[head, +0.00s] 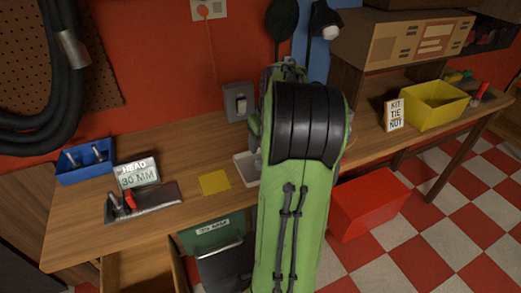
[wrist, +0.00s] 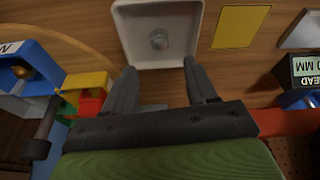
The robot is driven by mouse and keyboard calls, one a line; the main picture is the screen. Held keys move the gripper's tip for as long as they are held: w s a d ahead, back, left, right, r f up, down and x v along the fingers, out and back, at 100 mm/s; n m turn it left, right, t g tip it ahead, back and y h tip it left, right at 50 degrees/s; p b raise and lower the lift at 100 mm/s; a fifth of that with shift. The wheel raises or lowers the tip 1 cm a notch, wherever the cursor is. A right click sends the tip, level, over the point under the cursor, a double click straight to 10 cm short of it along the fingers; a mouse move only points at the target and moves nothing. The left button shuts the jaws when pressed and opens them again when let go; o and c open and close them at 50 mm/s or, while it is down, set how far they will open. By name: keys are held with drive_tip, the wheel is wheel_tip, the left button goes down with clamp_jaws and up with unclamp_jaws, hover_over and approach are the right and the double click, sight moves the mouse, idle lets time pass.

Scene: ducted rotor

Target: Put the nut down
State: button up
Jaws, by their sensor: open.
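The nut (wrist: 158,40) is a small grey metal piece lying in a shallow white tray (wrist: 190,20) in the wrist view. My gripper (wrist: 159,65) is open and empty, its two fingers apart at the tray's near edge, with the nut beyond the fingertips and clear of both. In the head view the tray (head: 241,167) shows only in part beside my green arm, which hides the nut and my gripper.
A yellow square (head: 214,182) lies left of the tray. Farther left are a blue bin (head: 86,171), a dark tray with small parts (head: 155,201) and a sign (head: 138,172). A yellow bin (head: 434,105) stands right; a red box (head: 370,205) sits below the bench.

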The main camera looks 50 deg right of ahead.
drive_tip(key=w+a+r+n, duration=0.1)
drive_tip(key=a+r, duration=0.3)
drive_tip(key=a, duration=0.5)
drive_tip(key=w+a+r+n, duration=0.1)
drive_tip(key=a+r, duration=0.2)
drive_tip(key=a, duration=0.7)
drive_tip(key=s+a+f+n+t+y, duration=0.1)
drive_tip(key=s+a+n+t, duration=0.1)
drive_tip(key=s+a, duration=0.9)
drive_tip(key=a, duration=0.3)
drive_tip(key=shift+s+a+f+n+t, duration=0.3)
drive_tip(key=shift+s+f+n, duration=0.05)
drive_tip(key=shift+s+n, duration=0.05)
drive_tip(key=shift+r+p, duration=0.75)
drive_tip(key=shift+p, duration=0.15)
